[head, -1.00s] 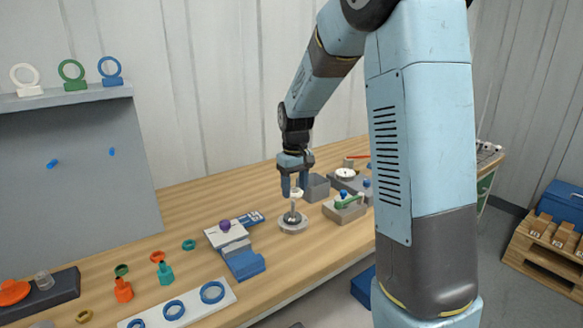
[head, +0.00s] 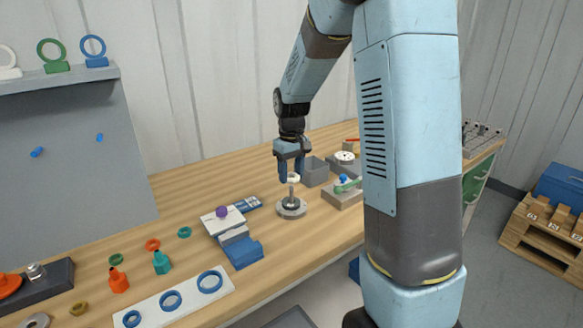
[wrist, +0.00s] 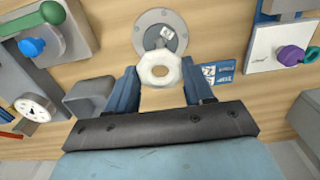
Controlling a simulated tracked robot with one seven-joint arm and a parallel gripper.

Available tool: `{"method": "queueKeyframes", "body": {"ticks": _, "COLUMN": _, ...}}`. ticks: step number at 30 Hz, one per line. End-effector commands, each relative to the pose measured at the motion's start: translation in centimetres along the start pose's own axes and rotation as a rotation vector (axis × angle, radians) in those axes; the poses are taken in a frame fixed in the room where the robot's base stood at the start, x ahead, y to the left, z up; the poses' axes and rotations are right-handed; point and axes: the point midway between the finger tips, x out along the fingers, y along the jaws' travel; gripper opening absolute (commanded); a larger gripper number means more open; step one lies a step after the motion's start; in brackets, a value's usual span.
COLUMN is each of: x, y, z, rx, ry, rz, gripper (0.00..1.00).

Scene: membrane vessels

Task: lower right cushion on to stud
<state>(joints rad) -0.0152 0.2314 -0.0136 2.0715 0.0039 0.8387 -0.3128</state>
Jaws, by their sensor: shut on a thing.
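A white ring-shaped cushion with a faceted outline and a round hole (wrist: 160,70) is between the fingertips of my gripper (wrist: 160,68) in the wrist view. My gripper (head: 290,176) is shut on it and points down. In the head view the cushion (head: 293,178) is at the top of an upright metal stud (head: 291,194) on a round grey base (head: 292,211). I cannot tell whether the cushion is around the stud tip or just above it. The base (wrist: 148,36) lies beyond the cushion in the wrist view, with a small white tag on it.
A stepped grey-and-blue block with a purple knob (head: 222,212) stands left of the base. A grey open box (head: 315,171) and a block with a green lever (head: 346,187) stand to the right. Bare wood lies in front of the base.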

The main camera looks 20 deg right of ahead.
Motion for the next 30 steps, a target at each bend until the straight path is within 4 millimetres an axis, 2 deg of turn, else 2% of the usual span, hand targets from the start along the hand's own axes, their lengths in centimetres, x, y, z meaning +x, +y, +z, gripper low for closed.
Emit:
{"method": "queueKeyframes", "body": {"ticks": 21, "x": 4.1, "y": 0.0, "z": 0.0, "rx": 0.000, "ry": -0.001, "rz": 0.000, "gripper": 0.24}}
{"method": "queueKeyframes", "body": {"ticks": 30, "x": 5.2, "y": 0.0, "z": 0.0, "rx": -0.001, "ry": -0.001, "rz": 0.000, "gripper": 0.24}}
